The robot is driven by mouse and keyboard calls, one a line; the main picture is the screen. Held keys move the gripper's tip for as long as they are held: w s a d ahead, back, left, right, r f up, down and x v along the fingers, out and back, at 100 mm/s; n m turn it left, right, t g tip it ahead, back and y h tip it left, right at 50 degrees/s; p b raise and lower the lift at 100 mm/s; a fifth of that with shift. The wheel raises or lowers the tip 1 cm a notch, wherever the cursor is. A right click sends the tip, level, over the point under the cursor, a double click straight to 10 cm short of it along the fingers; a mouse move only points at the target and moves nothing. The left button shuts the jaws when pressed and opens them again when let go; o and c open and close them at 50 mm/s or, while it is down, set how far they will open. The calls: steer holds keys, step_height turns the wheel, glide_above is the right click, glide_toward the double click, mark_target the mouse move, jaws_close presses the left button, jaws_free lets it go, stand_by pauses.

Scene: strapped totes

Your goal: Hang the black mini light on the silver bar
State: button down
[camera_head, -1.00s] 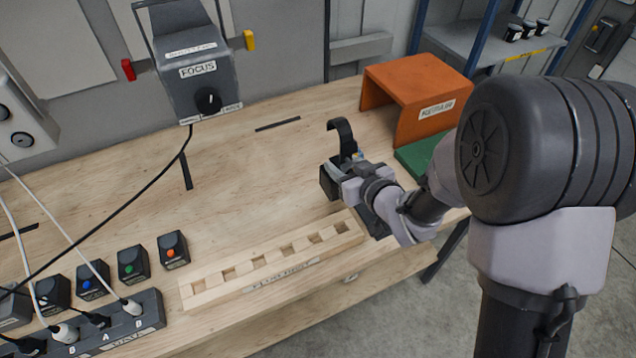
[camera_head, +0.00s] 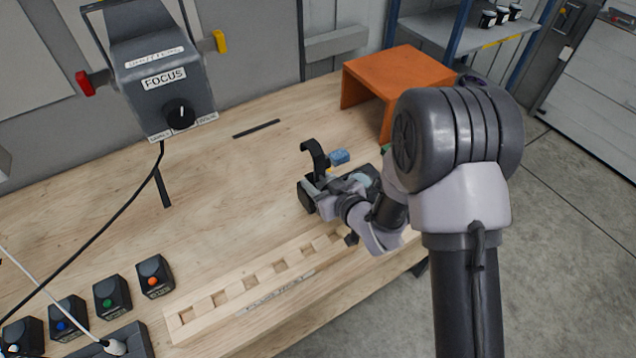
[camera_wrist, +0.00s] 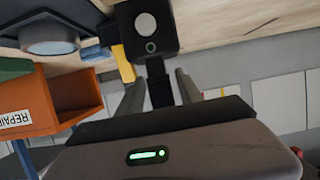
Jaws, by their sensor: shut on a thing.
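The black mini light (camera_wrist: 146,27) is held in my gripper (camera_wrist: 160,92); its round lens shows in the wrist view, with a finger on either side of its dark stem. In the head view its curved black hook (camera_head: 313,155) stands up above my gripper (camera_head: 325,190), over the right part of the bench. The light's lower body is partly hidden by the gripper. I cannot make out a silver bar for certain in either view.
A wooden rack with square holes (camera_head: 215,312) lies along the front edge. An orange open box (camera_head: 385,68) stands behind right, a small blue item (camera_head: 340,157) near the hook. A grey FOCUS unit (camera_head: 150,70) is at back left.

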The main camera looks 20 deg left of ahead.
steer(key=c, duration=0.8)
jaws_free()
steer(key=shift+o, duration=0.2)
steer(key=v, duration=1.2)
steer(key=w+d+r+m+t+h, duration=0.1)
steer(key=d+r+m+h, duration=0.4)
steer(key=d, duration=0.4)
steer(key=w+d+r+m+h, duration=0.2)
steer(key=d+r+m+h, duration=0.15)
steer(key=d+r, duration=0.4)
steer(key=s+d+r+m+g, duration=0.1)
steer(key=s+r+m+g, duration=0.1)
steer(key=s, duration=0.8)
steer(key=s+d+r+m+g, duration=0.1)
steer(key=s+r+m, duration=0.3)
steer(key=s, duration=0.6)
steer(key=shift+s+r+g+p, duration=0.3)
steer(key=shift+g+p, duration=0.15)
steer(key=shift+g, duration=0.15)
